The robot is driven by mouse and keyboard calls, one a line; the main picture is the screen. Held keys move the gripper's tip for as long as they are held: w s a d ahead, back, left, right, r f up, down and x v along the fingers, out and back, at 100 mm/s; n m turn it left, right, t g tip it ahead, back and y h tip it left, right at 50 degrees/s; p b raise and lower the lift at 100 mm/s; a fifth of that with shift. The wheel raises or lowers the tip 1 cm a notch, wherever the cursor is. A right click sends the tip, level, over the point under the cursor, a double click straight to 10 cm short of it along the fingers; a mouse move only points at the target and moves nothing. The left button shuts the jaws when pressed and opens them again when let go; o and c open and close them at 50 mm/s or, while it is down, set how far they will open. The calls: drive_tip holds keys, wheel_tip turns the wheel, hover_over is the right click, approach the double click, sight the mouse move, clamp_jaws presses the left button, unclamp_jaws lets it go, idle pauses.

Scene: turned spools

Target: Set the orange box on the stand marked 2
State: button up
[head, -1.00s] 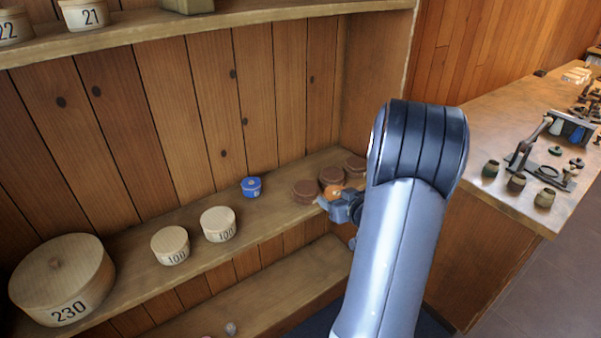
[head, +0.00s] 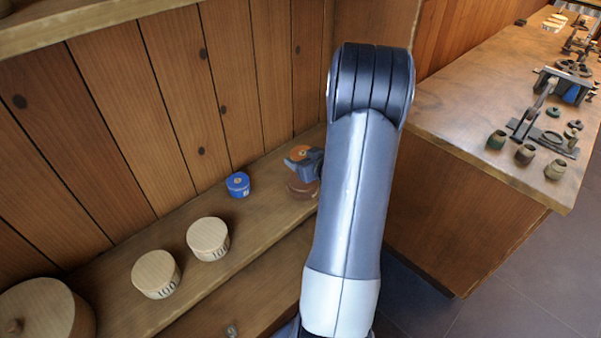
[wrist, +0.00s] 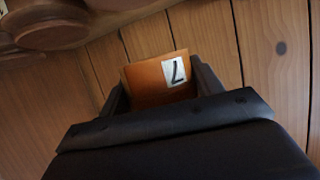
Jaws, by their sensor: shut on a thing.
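My gripper (head: 306,162) is shut on the orange box (head: 300,152) and holds it above the shelf at its right end. In the wrist view the orange box (wrist: 145,78) sits between my fingers (wrist: 158,90), with a white label bearing a dark mark like a 7. A brown round stand (head: 302,189) shows just below my gripper in the head view. Brown round stands (wrist: 50,32) also show at the upper left of the wrist view. No number on the stands can be read. My arm hides the shelf's right end.
A larger round box (head: 40,308) is at lower left. A workbench (head: 455,110) with tools and small pots is at the right. The plank wall is close behind.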

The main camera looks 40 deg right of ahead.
drive_tip(key=shift+f, duration=2.95)
drive_tip(key=shift+f, duration=0.1)
drive_tip(key=shift+f+b, duration=0.15)
drive_tip(key=shift+b, duration=0.2)
drive_tip(key=o, duration=1)
